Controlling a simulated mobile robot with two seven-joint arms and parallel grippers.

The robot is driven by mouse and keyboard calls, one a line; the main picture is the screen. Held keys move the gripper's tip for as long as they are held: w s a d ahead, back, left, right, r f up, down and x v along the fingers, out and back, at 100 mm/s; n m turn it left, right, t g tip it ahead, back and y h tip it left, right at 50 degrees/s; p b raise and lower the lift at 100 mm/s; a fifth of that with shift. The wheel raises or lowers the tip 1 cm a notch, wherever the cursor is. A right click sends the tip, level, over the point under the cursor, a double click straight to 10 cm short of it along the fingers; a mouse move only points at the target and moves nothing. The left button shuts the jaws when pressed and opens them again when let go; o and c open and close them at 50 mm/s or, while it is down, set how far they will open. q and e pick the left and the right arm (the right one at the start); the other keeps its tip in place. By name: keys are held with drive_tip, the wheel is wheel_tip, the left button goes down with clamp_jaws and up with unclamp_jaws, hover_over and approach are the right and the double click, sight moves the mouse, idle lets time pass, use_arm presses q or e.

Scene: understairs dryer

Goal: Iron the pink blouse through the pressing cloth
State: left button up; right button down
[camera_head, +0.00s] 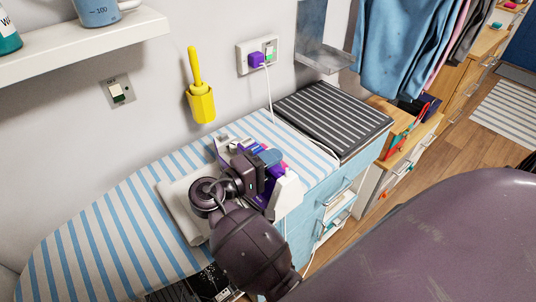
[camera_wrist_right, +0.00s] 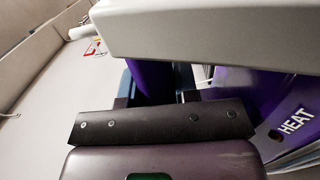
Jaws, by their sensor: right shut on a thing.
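My right gripper (camera_head: 268,160) is over the striped ironing board (camera_head: 112,232). In the right wrist view it is shut on the purple handle of the iron (camera_wrist_right: 153,80), whose purple side reads "HEAT". In the head view the white and purple iron (camera_head: 288,192) is partly hidden behind my gripper and wrist. A white folded cloth (camera_head: 178,210) lies on the board just left of my wrist; I cannot tell if it is the pressing cloth. I cannot make out the pink blouse on the board. My left gripper is not in view.
A purple plug (camera_head: 256,60) sits in the wall socket, its white cord running down to the board. A yellow holder (camera_head: 201,103) hangs on the wall. A dark ribbed mat (camera_head: 330,118) lies right of the board. Garments (camera_head: 402,45) hang at upper right. The board's left part is clear.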

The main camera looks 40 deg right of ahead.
drive_tip(key=shift+s+r, duration=0.1)
drive_tip(key=shift+s, duration=0.05)
drive_tip(key=shift+s, duration=0.35)
drive_tip(key=shift+a, duration=0.1)
idle(0.3)
